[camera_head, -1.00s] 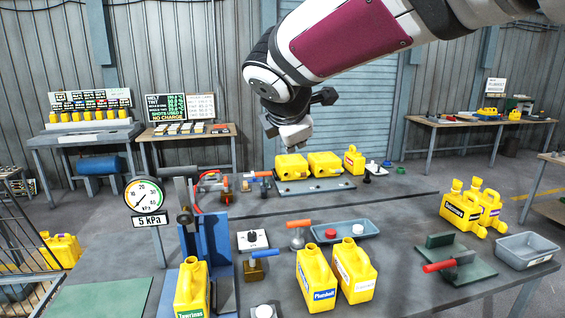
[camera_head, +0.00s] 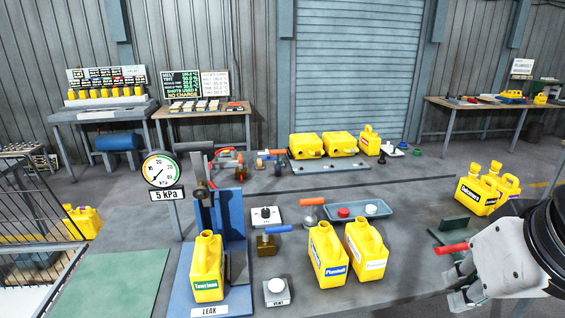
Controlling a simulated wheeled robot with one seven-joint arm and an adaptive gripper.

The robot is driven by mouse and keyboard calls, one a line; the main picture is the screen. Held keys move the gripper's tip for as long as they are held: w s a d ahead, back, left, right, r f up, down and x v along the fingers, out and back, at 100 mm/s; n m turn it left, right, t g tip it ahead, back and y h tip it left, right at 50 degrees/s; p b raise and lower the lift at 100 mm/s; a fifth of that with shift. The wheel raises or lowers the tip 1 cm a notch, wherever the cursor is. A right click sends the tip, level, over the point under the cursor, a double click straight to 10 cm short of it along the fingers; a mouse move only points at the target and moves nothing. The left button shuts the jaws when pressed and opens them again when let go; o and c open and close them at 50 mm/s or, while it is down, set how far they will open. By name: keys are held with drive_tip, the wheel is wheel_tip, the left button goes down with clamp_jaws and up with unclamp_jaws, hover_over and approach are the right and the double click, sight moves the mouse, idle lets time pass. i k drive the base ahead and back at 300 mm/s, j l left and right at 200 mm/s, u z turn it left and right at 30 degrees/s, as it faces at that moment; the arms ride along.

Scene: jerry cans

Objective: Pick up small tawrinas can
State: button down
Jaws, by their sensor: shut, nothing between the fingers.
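A small yellow can with a green label that appears to read Tawrinas (camera_head: 207,267) stands upright on the blue leak stand (camera_head: 227,222) at the front left of the table. My gripper (camera_head: 456,287) is at the lower right, near the front edge of the table. It is shut and empty, well to the right of the can and apart from it. Part of my gripper and arm is cut off by the right edge of the view.
Two yellow cans, one labelled Plumbolt (camera_head: 328,256) and one beside it (camera_head: 367,250), stand between my gripper and the Tawrinas can. A white vent button (camera_head: 276,288) is right of the stand. A red-handled tool (camera_head: 451,249) lies close to my gripper. A pressure gauge (camera_head: 161,171) stands at left.

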sight(207, 274)
drive_tip(key=j+u, duration=0.15)
drive_tip(key=j, duration=0.35)
drive_tip(key=i+j+u, duration=0.15)
drive_tip(key=j, duration=0.3)
drive_tip(key=j+u, duration=0.15)
drive_tip(key=j, duration=0.35)
